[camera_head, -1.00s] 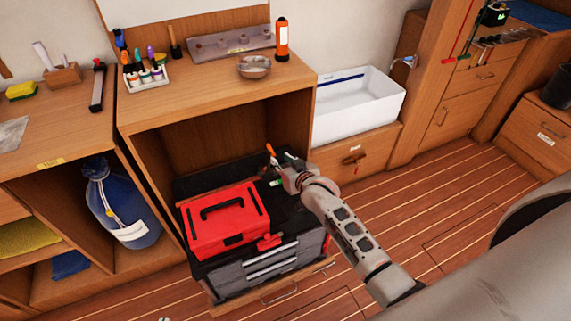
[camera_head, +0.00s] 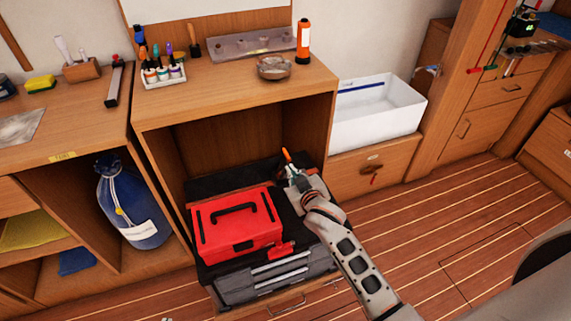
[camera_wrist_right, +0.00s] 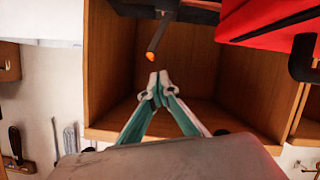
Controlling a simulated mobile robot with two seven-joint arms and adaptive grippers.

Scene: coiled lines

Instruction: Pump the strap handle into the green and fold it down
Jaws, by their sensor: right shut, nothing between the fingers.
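The strap handle, a dark lever with an orange tip (camera_head: 287,155), stands up beside the red toolbox, at the right of the black surface inside the cabinet. In the right wrist view its dark shaft and orange tip (camera_wrist_right: 151,56) show just beyond my fingertips, with a small visible gap. My right gripper (camera_head: 293,172) is at the handle in the head view; the wrist view shows its fingers (camera_wrist_right: 154,85) closed together with nothing between them. I cannot make out a green zone; the arm and hand cover part of the strap's base. My left gripper is not in view.
The red toolbox (camera_head: 238,222) sits close left of the hand, above grey drawers (camera_head: 275,277). The cabinet's right wall (camera_head: 318,135) and top are near. The floor at right is free.

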